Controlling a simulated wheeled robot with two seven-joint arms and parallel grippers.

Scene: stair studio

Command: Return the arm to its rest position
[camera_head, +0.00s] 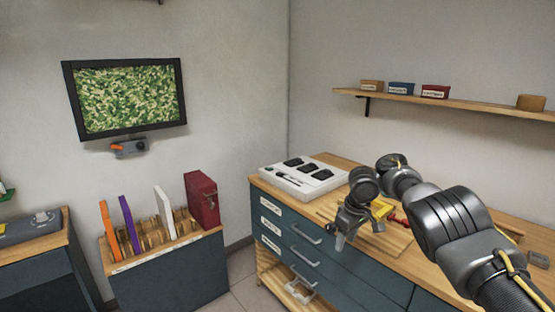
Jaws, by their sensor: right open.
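My right arm (445,225) comes in from the lower right and reaches over the wooden-topped drawer cabinet (335,163). My right gripper (340,240) is at its end, pointing down near the front edge of the cabinet top. It is open, and I see nothing held between its fingers. A yellow object (382,208) and a small red object (398,222) lie on the top just behind and beside the gripper, partly hidden by the arm. My left gripper is not in view.
A white tray (275,177) with dark items sits at the cabinet's back left. A rack (143,255) holds upright coloured folders at left. A wall shelf (450,104) carries small boxes. A screen (127,97) hangs on the left wall. Floor shows between rack and cabinet.

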